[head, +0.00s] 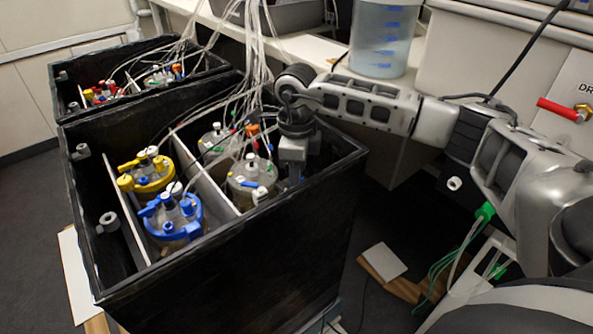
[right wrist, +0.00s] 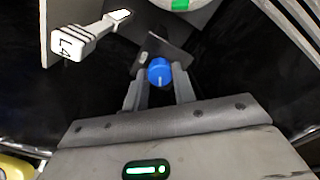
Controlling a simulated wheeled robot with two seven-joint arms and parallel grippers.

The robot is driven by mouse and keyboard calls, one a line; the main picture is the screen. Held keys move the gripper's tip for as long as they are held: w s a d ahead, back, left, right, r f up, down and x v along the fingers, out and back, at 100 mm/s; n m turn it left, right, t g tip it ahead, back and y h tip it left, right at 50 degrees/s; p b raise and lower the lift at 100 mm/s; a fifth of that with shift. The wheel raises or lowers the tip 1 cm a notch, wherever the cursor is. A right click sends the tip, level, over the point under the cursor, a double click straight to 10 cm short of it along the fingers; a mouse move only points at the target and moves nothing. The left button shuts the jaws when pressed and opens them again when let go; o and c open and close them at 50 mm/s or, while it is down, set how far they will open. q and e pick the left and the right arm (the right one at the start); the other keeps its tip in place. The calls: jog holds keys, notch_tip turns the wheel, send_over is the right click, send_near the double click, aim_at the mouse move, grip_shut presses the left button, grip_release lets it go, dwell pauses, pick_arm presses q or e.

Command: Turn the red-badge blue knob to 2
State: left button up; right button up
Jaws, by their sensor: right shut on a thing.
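A blue knob (right wrist: 160,73) with a pale line on its face sits between the fingertips of my right gripper (right wrist: 160,92) in the right wrist view. The gripper is shut on it. The line points toward the gripper's palm. No red badge or number scale can be made out beside the knob. In the head view my right gripper (head: 294,180) points down inside the right end of the near black box (head: 290,240). The knob is hidden there. My left gripper is not in view.
The near box holds a blue-lidded vessel (head: 173,215), a yellow-lidded vessel (head: 146,172) and clear vessels, with a pale divider (head: 205,185) and many tubes (head: 260,75) above. A second black box (head: 70,75) stands behind. A white marked piece (right wrist: 85,38) is near the knob.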

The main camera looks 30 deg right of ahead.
jog(key=o, duration=1)
jog(key=shift+r, duration=0.1)
notch_tip(320, 180, up, 16)
jog(key=shift+f+p, duration=0.1)
jog(key=shift+p, duration=0.4)
